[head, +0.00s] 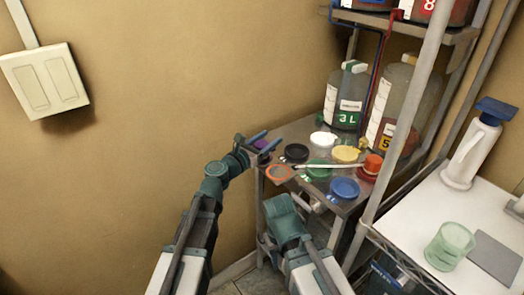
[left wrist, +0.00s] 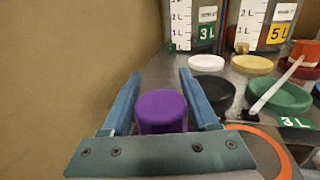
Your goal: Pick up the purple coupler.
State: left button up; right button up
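The purple coupler (left wrist: 161,108) is a short round purple piece on the metal shelf. In the left wrist view it sits between the two blue fingers of my left gripper (left wrist: 160,76), which is open around it. Whether a finger touches it, I cannot tell. In the head view the purple coupler (head: 262,143) shows as a small patch, partly hidden by my left gripper (head: 264,140) at the shelf's left corner. My right arm is low in the middle of the head view, and its fingers are not clear.
Black (head: 296,152), white (head: 323,139), yellow (head: 345,154), green (head: 318,169) and blue (head: 344,188) lids lie close by, with an orange ring (head: 279,172). Bottles (head: 347,95) stand behind. A wall is at the left. A grey post (head: 402,130) rises at the right.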

pick_arm(q)
grip_shut()
jog(key=shift+r, duration=0.25)
